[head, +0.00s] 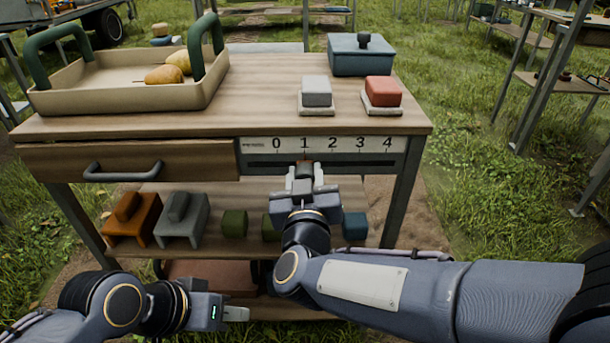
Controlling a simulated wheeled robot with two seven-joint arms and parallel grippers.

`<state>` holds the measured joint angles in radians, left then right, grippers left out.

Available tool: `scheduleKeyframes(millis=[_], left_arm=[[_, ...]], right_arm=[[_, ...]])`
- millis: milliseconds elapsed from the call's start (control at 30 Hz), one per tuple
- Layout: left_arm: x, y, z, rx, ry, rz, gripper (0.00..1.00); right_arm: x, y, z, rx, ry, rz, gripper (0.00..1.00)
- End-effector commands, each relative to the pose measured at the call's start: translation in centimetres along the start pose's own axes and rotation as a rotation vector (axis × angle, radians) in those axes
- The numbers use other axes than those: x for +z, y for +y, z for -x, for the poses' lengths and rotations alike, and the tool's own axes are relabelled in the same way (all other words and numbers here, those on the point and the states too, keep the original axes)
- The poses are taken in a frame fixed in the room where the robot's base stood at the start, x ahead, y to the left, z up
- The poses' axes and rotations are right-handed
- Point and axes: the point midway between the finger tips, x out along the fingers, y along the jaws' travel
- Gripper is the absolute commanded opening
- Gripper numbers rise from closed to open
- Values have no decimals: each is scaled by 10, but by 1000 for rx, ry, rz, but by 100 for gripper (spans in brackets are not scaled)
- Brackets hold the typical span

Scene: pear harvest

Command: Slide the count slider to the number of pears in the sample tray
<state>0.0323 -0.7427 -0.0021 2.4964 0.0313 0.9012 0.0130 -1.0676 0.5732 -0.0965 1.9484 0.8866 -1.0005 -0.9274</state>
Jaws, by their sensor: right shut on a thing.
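The sample tray (120,99), cream with two green handles, stands at the left of the table top. Two yellow-brown pears show in it, one nearer (165,75) and one behind it (180,61); its near wall hides part of the floor. The count slider's scale (322,144), marked 0 to 4, is on the table's front above a dark slot. My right gripper (305,171) is at the slot, shut on the slider knob (305,161), which is mostly hidden and sits below the 1. My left gripper (236,314) is low at the front, away from the slider; its finger gap is unclear.
A drawer with a grey handle (122,171) is left of the scale. A grey block (316,91), a red block (382,92) and a blue lidded box (361,55) stand on the table top. The lower shelf holds orange, grey, green and blue items.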

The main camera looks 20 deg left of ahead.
Motion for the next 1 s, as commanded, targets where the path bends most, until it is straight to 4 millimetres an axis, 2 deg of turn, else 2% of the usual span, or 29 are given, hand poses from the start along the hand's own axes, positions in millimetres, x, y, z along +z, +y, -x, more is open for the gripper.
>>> scheduleKeyframes(millis=[167,400,467,767,800,933,1000], left_arm=[[0,0,0,0,0,0,36],[0,0,-1,0,0,0,36],[0,0,-1,0,0,0,36],[0,0,-1,0,0,0,36],[0,0,-1,0,0,0,36],[0,0,-1,0,0,0,36],[0,0,-1,0,0,0,36]], right_arm=[[0,2,0,0,0,0,0],[6,42,-1,5,-1,-1,0],[7,48,0,4,0,-1,0],[8,50,0,0,0,-1,0],[8,50,0,0,-1,-1,35],[8,49,0,0,-1,-1,52],[8,49,0,0,-1,0,54]])
